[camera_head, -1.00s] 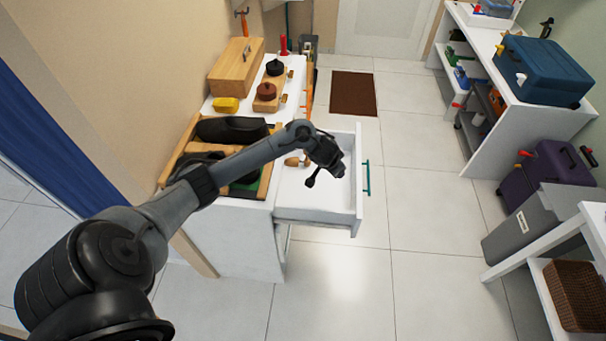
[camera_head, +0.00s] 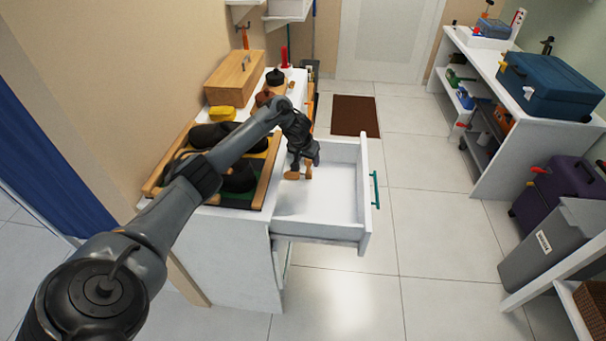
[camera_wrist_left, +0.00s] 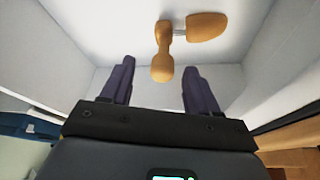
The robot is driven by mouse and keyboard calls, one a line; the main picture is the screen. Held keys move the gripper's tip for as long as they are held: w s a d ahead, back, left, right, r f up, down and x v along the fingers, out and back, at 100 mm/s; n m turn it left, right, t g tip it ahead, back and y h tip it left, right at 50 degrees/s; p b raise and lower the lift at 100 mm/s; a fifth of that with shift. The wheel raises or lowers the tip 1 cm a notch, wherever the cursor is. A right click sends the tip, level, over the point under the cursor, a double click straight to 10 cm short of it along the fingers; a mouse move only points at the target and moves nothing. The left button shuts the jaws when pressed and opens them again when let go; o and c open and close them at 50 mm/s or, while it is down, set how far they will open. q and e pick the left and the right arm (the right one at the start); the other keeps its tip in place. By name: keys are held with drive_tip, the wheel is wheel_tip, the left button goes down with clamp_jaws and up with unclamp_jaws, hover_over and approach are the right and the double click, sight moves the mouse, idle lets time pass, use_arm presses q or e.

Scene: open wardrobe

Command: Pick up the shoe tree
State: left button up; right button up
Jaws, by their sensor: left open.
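The shoe tree (camera_wrist_left: 162,55) is a light wooden piece with a rounded knob, a short metal rod and a wider block. It lies in the open white drawer (camera_head: 325,232). In the head view the shoe tree (camera_head: 292,176) shows only partly, beside and below my left gripper (camera_head: 305,165). In the left wrist view my left gripper (camera_wrist_left: 157,85) is open. The shoe tree's knob shows between its two dark fingers, and the rest extends beyond them. I cannot tell whether they touch. My right gripper is not in view.
The drawer has raised walls and a green handle (camera_head: 375,190). On the cabinet top are a tray of dark shoes (camera_head: 238,178), a yellow item (camera_head: 222,113) and a wooden box (camera_head: 235,78). The floor (camera_head: 435,235) to the right is clear.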

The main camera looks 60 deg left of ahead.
sight(307, 162)
use_arm(q)
drive_tip(key=b+x, duration=0.1)
drive_tip(key=x, duration=0.1)
drive_tip(key=b+x, duration=0.1)
drive_tip(key=shift+s+a+f+b, duration=0.1)
drive_tip(key=shift+a+f+b, duration=0.15)
drive_tip(key=shift+f+b, duration=0.15)
drive_tip(key=shift+x, duration=0.8)
drive_tip(key=shift+c, duration=0.2)
drive_tip(key=shift+r, duration=0.1)
drive_tip(key=c, duration=0.8)
